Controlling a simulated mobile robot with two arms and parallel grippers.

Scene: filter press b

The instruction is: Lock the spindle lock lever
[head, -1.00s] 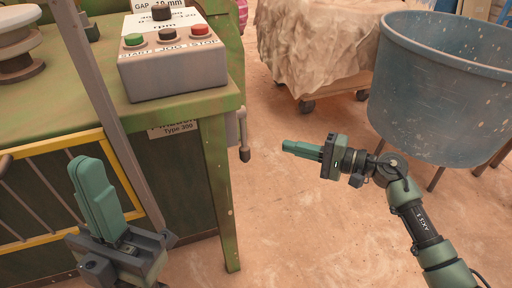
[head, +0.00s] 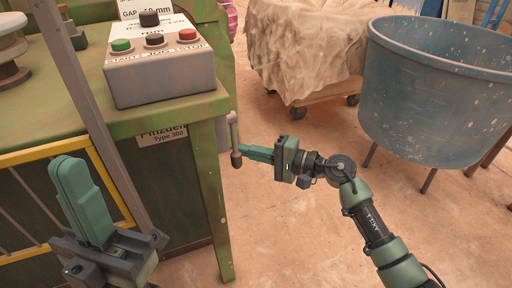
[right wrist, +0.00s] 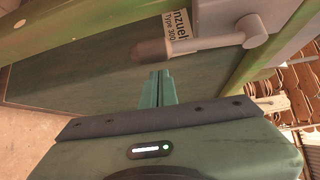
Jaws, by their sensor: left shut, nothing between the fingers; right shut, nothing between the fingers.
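The spindle lock lever (head: 235,138) is a grey handle with a dark knob, hanging down at the right side of the green machine table. In the right wrist view the lever (right wrist: 210,43) runs across the top, its dark knob to the left and its pivot to the right. My right gripper (head: 243,149) is shut and empty, its fingertips right beside the knob; I cannot tell whether they touch. In the right wrist view its fingers (right wrist: 157,82) point at the lever from below. My left gripper (head: 72,168) is shut and empty, upright in front of the yellow-framed guard.
A control box (head: 160,75) with green, black and red buttons stands on the green table (head: 150,122). A blue tub (head: 430,95) on legs stands at the right. A cloth-covered cart (head: 305,50) is behind. The floor (head: 285,220) between is clear.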

